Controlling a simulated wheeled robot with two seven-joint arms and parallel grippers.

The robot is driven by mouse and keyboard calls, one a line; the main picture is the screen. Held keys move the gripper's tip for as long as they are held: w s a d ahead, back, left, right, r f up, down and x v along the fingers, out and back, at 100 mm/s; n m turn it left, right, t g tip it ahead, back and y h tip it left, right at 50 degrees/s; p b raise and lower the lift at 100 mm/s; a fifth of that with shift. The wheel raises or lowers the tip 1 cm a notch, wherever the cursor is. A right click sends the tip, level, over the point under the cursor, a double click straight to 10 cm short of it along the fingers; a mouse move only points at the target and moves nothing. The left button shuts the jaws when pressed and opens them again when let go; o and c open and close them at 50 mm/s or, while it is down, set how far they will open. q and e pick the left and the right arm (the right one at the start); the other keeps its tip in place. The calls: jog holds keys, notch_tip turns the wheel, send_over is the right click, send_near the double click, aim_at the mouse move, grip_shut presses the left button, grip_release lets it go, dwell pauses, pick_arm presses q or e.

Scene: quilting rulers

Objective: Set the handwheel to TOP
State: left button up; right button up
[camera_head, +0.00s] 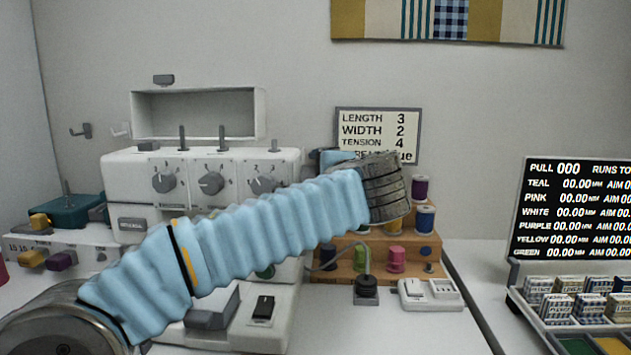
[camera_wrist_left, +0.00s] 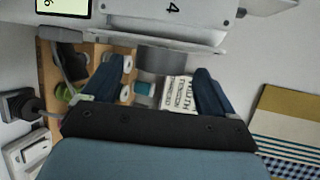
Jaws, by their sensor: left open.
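The handwheel appears to be the grey cylinder (camera_wrist_left: 165,60) on the end of the white sewing machine (camera_wrist_left: 150,22) in the left wrist view. In the head view my left arm covers that end of the machine (camera_head: 130,178), and no TOP mark shows. My left gripper (camera_wrist_left: 155,88) is open, with one dark blue finger on each side of the wheel's line in the wrist view. Nothing is between the fingertips, and the wheel looks a little beyond them; I cannot tell whether they touch. My right gripper is not in view.
A wooden rack (camera_head: 343,262) of thread spools stands right of the machine. A black socket with a cord (camera_head: 366,290) and a white pedal-like block (camera_head: 430,294) lie in front. A settings sign (camera_head: 377,130) hangs behind. A scoreboard (camera_head: 575,210) stands at right.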

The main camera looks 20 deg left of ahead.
pick_arm(q)
jog(key=shift+x, duration=1.05)
jog(key=shift+c, duration=0.3)
jog(key=c, duration=1)
jog(key=shift+r+p, duration=0.15)
jog(key=shift+p, duration=0.35)
jog(key=shift+w+r+m+g+h+p, duration=0.1)
jog(key=shift+m+g+h+p, duration=0.5)
jog(key=shift+g+p, duration=0.75)
jog(key=shift+w+r+m+g+h+p, duration=0.1)
jog(key=shift+m+g+h+p, duration=0.2)
jog(key=shift+g+h+p, duration=0.8)
jog(key=shift+g, duration=0.55)
